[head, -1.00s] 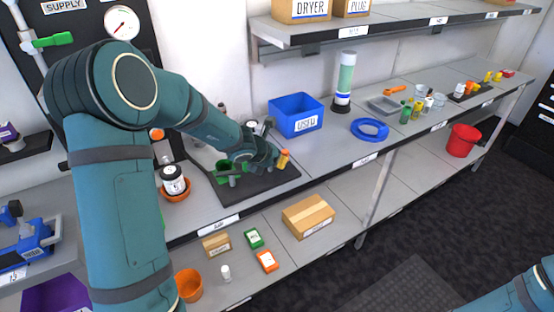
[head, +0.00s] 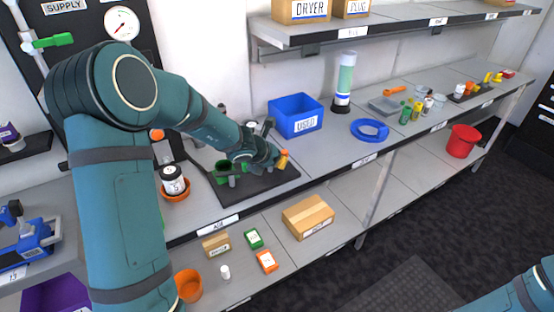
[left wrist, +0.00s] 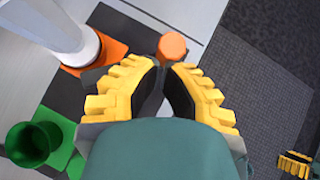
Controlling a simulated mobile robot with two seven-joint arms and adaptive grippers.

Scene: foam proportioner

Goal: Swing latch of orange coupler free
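My left gripper (left wrist: 168,72) is over the dark mat, its yellow ribbed fingers a little apart, with a narrow gap at the tips. A round orange part (left wrist: 172,47) is just beyond the tips in the left wrist view; I cannot tell whether they touch it. A second orange part (left wrist: 112,55) with a pale cylinder stands to its left. A green cup-like fitting (left wrist: 27,143) is at the lower left. In the head view my left gripper (head: 279,159) hides most of the coupler; no latch can be made out. A yellow ribbed fingertip, apparently my right gripper (left wrist: 296,163), shows at the lower right corner.
The dark mat (head: 262,186) lies on the grey bench near its front edge. A blue bin (head: 293,119) stands behind, and a blue ring (head: 369,130) lies to the right. Bench space right of the mat is clear.

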